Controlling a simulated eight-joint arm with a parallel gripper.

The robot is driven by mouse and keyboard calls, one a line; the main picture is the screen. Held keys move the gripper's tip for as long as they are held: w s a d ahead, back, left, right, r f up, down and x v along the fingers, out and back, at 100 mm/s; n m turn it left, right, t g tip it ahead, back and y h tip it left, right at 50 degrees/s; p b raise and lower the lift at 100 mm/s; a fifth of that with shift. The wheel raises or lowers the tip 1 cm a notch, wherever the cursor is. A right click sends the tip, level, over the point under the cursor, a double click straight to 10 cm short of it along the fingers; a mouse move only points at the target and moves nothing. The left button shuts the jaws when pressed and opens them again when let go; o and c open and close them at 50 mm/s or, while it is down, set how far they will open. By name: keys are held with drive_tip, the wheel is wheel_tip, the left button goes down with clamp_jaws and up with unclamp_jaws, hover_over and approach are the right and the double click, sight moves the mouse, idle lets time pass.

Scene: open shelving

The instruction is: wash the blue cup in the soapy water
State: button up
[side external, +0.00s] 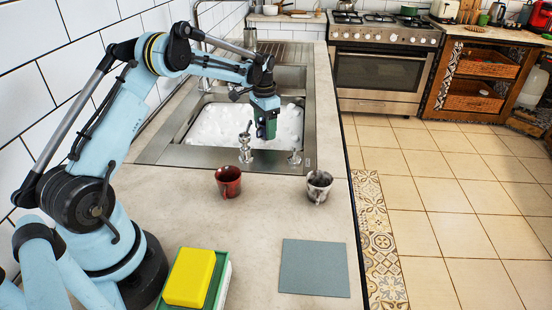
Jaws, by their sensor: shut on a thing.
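My gripper (266,114) points down over the sink (160,150), which is full of white foamy soapy water (212,126). It is shut on a small dark blue thing, which looks like the blue cup (270,131). The cup is mostly hidden by the fingers and is small in this view. It is at or just above the foam, near the sink's front right; I cannot tell whether it touches the water.
A red cup (228,182) and a grey mottled cup (319,187) stand on the counter before the sink. A metal tap fitting (245,148) rises at the near sink rim. A yellow sponge (190,277) and a flat grey-blue mat (315,268) lie nearer.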

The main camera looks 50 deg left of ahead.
wheel_tip(320, 180, down, 7)
drive_tip(key=shift+f, duration=0.2)
idle(0.5)
drive_tip(key=shift+a, duration=0.15)
idle(0.4)
drive_tip(key=shift+s+a, duration=0.2)
drive_tip(key=shift+a, duration=0.3)
drive_tip(key=shift+s+a, duration=0.2)
drive_tip(key=shift+a, duration=0.25)
drive_tip(key=shift+w+d, duration=0.1)
drive_tip(key=shift+d, duration=0.1)
drive_tip(key=shift+w+d, duration=0.3)
drive_tip(key=shift+d, duration=0.6)
drive_tip(key=shift+a, duration=0.15)
drive_tip(key=shift+s+a, duration=0.2)
drive_tip(key=shift+a, duration=0.3)
drive_tip(key=shift+s+a, duration=0.2)
drive_tip(key=shift+a, duration=0.25)
drive_tip(key=shift+d, duration=0.1)
